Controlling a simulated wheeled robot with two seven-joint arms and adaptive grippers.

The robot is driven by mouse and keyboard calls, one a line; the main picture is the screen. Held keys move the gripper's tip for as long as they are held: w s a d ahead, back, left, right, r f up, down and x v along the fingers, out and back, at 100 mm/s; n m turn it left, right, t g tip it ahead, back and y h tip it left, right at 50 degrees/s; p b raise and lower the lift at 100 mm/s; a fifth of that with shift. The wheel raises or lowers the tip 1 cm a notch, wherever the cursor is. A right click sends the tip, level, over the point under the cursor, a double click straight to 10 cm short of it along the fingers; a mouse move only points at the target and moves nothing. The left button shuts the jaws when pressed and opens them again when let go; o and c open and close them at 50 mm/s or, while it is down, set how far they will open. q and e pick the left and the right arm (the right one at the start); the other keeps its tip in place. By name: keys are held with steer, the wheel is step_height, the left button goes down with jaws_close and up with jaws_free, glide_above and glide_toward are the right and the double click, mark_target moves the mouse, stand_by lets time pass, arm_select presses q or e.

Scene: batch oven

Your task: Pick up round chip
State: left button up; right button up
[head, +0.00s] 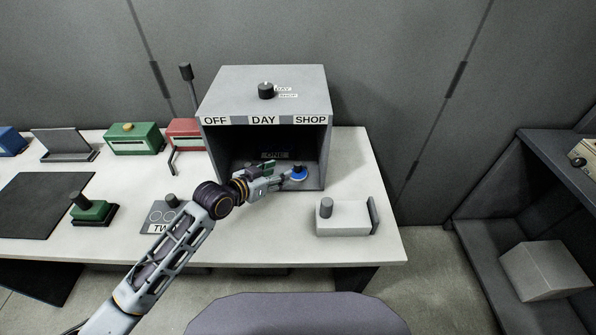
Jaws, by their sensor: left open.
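A round blue disc (299,176), which looks like the round chip, is at the front right of the grey box oven's (327,150) opening. My left gripper (287,179) reaches into the front of the oven from the left, with its fingers open right beside the disc. Part of the disc's edge is hidden by the fingers, and I cannot tell whether they touch it. A small green part (262,169) shows just behind the gripper. My right gripper is not in view.
The oven's front reads OFF, DAY, SHOP, and a black knob (266,91) stands on top. A white block with a grey post (342,218) stands right of it. Green (134,140) and red (184,132) boxes stand left.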

mark_target(295, 166)
arm_select(q)
steer(key=shift+x, duration=2.3)
steer(key=shift+r+p+x, duration=0.25)
steer(key=shift+p+x, duration=0.25)
steer(key=shift+x, duration=2.2)
jaws_close()
